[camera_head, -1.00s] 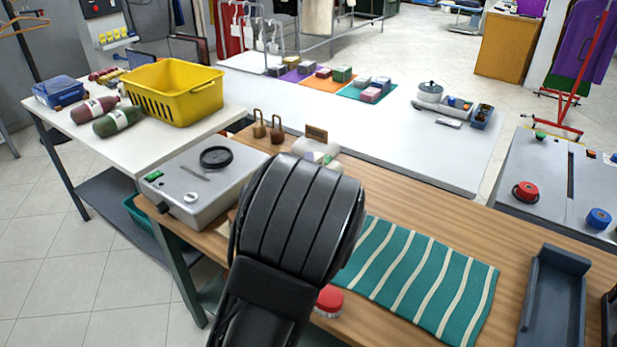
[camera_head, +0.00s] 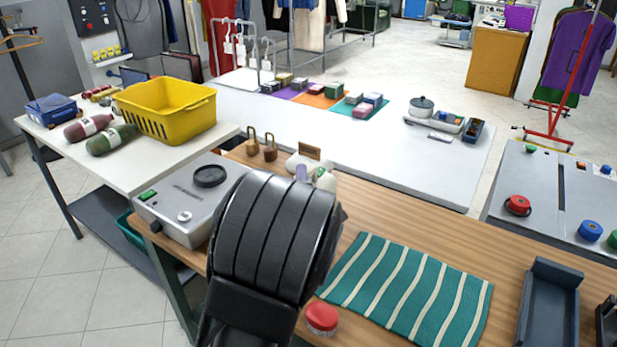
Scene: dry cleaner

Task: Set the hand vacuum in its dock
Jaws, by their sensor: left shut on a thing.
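My left gripper (camera_head: 272,235) is seen from behind over the wooden counter, as a black ribbed wrist. Its fingers are hidden behind that wrist. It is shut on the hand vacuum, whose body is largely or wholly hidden. A small purple-grey piece shows just above the wrist, but I cannot tell whether it belongs to the vacuum. A dark slate holder (camera_head: 556,273), open at the top and apparently the dock, stands empty at the counter's right. The gripper is well to its left.
A teal striped cloth (camera_head: 405,290) lies between gripper and holder. A red-topped round thing (camera_head: 322,317) sits beside the wrist. A grey box device (camera_head: 185,205) stands left, with brass padlocks (camera_head: 269,148) behind. A dark object (camera_head: 607,320) borders the holder's right.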

